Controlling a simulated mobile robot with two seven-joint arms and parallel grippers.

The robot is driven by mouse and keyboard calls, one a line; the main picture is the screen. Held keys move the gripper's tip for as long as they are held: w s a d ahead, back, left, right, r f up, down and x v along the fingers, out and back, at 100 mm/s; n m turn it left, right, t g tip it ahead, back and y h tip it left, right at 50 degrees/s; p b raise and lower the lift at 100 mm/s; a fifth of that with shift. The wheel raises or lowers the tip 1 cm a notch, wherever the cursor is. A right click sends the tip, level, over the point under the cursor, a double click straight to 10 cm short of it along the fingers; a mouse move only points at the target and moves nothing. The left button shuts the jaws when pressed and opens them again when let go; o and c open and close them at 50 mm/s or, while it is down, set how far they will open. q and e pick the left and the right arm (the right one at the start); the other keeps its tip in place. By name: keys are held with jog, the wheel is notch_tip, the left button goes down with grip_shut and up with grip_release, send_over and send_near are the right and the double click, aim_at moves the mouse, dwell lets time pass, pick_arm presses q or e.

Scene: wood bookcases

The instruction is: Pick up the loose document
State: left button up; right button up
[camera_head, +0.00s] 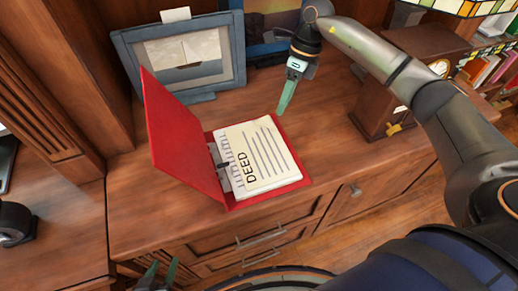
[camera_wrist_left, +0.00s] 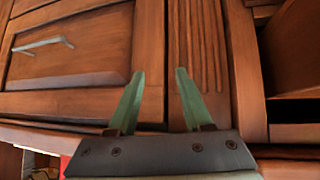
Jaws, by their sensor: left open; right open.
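A cream document marked DEED (camera_head: 262,152) lies on a stack of white pages in an open red binder (camera_head: 182,135) on the wood cabinet top. The binder's left cover stands tilted up. My right gripper (camera_head: 282,108) is above the cabinet top, just behind the document, pointing down and apart from it. It is open, though its fingers overlap in the head view. My left gripper (camera_head: 161,268) is low at the bottom edge of the head view, in front of the cabinet. In the left wrist view it is open and empty (camera_wrist_left: 157,78), facing wood panels.
A framed ship picture (camera_head: 185,58) stands behind the binder. A wooden clock (camera_head: 415,75) stands at the right, and a stained-glass lampshade (camera_head: 465,6) is at the upper right. Drawers with handles (camera_head: 262,236) are below the cabinet top. The cabinet top right of the binder is clear.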

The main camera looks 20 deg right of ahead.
aim_at(273, 123)
jog(key=shift+w+a+x, duration=0.1)
jog(key=shift+x, duration=0.95)
jog(key=shift+w+a+x, duration=0.1)
jog(key=shift+w+x, duration=0.05)
jog(key=shift+x, duration=0.9)
jog(key=shift+w+a+x, duration=0.1)
jog(key=shift+a+x, duration=0.05)
jog(key=shift+x, duration=0.9)
jog(key=shift+r, duration=0.1)
jog(key=shift+c, duration=0.4)
grip_shut()
